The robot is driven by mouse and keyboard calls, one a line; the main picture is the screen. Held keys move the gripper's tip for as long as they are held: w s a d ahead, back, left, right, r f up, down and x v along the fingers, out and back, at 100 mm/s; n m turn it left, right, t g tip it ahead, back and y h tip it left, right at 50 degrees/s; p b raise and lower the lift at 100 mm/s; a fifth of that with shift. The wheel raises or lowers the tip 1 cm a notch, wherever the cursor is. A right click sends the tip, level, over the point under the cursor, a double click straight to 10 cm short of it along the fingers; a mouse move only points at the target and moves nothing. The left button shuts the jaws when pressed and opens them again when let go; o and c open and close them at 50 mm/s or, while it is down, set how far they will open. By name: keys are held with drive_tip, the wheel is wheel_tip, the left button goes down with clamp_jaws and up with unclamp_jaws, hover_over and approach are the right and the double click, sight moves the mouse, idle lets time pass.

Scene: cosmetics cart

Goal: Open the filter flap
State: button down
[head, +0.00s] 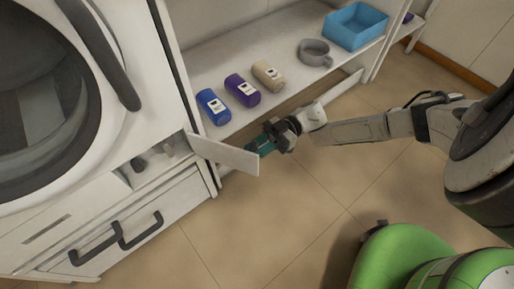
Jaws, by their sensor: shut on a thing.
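The filter flap (225,154) is a flat white panel on the front of the white washing machine (150,100), below its round door. The flap stands swung out to the right. The opening (150,165) beside it is exposed, with small dark and light parts inside. My gripper (258,148), with teal fingers, comes from the right and is shut on the flap's outer end. The exact contact is small and partly hidden by the fingers.
A white shelf (215,75) to the right holds a blue bottle (213,107), a purple bottle (242,90), a beige bottle (268,75), a grey cup (315,52) and a blue bin (355,25). A drawer with dark handles (118,237) lies below. Tiled floor in front is clear.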

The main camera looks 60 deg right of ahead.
drive_tip(key=shift+w+a+r, duration=0.15)
drive_tip(key=shift+w+a, duration=0.1)
drive_tip(key=shift+w, duration=0.15)
drive_tip(key=c, duration=1.1)
unclamp_jaws()
drive_tip(key=shift+a, duration=0.1)
drive_tip(key=shift+s, duration=0.1)
drive_tip(key=shift+d, duration=0.25)
drive_tip(key=v, duration=1)
drive_tip(key=shift+d, duration=0.2)
drive_tip(key=shift+s, duration=0.15)
